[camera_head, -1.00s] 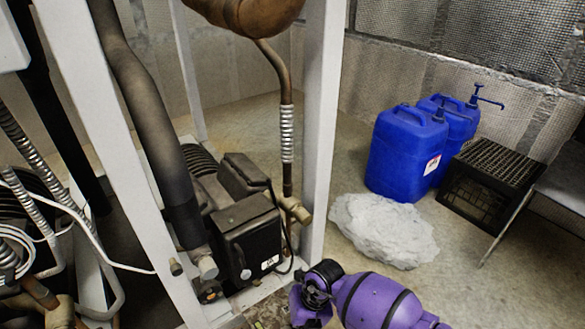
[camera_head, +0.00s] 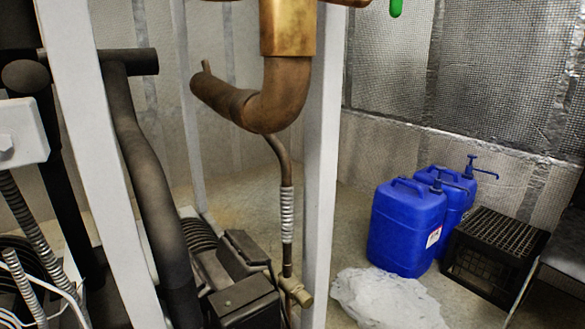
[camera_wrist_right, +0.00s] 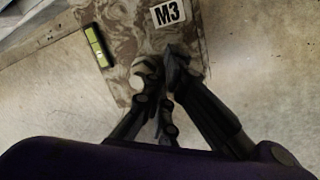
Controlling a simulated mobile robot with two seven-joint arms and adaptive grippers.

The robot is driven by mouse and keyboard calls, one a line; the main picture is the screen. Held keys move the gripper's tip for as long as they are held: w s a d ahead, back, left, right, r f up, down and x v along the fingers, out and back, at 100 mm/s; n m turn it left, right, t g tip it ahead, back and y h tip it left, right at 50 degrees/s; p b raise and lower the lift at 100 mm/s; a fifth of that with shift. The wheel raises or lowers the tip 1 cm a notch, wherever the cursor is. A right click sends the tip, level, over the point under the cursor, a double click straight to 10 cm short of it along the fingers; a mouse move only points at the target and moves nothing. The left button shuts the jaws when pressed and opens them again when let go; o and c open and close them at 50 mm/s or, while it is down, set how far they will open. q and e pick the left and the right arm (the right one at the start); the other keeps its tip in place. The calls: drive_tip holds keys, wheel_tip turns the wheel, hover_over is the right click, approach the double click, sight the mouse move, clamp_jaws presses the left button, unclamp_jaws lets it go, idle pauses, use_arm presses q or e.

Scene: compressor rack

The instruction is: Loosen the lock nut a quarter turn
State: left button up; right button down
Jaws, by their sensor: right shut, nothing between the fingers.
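I cannot make out the lock nut for certain in either view. In the head view, a brass fitting (camera_head: 296,291) sits at the lower end of a thin copper pipe with a ribbed silver section (camera_head: 287,215), beside the dark compressor (camera_head: 235,295). A thick copper pipe (camera_head: 285,95) bends above it. My right gripper (camera_wrist_right: 163,66) shows in the right wrist view with its dark fingers shut and empty, over a mottled brown panel (camera_wrist_right: 135,35). Neither gripper shows in the head view.
White rack posts (camera_head: 322,150) frame the compressor. Blue jerrycans (camera_head: 405,228), a black crate (camera_head: 490,255) and a pale crumpled lump (camera_head: 385,300) stand on the floor at right. The panel carries an M3 label (camera_wrist_right: 167,13) and a small yellow-green item (camera_wrist_right: 97,45).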

drive_tip(key=shift+w+d, duration=0.15)
drive_tip(key=shift+d, duration=0.1)
drive_tip(key=shift+r, duration=0.2)
drive_tip(key=p+v, duration=0.2)
drive_tip(key=v, duration=0.1)
drive_tip(key=a+p+v, duration=0.1)
drive_tip(key=p+v, duration=0.1)
drive_tip(key=p, duration=0.1)
drive_tip(key=shift+a+r, duration=0.1)
drive_tip(key=shift+r, duration=0.4)
drive_tip(key=shift+f, duration=0.15)
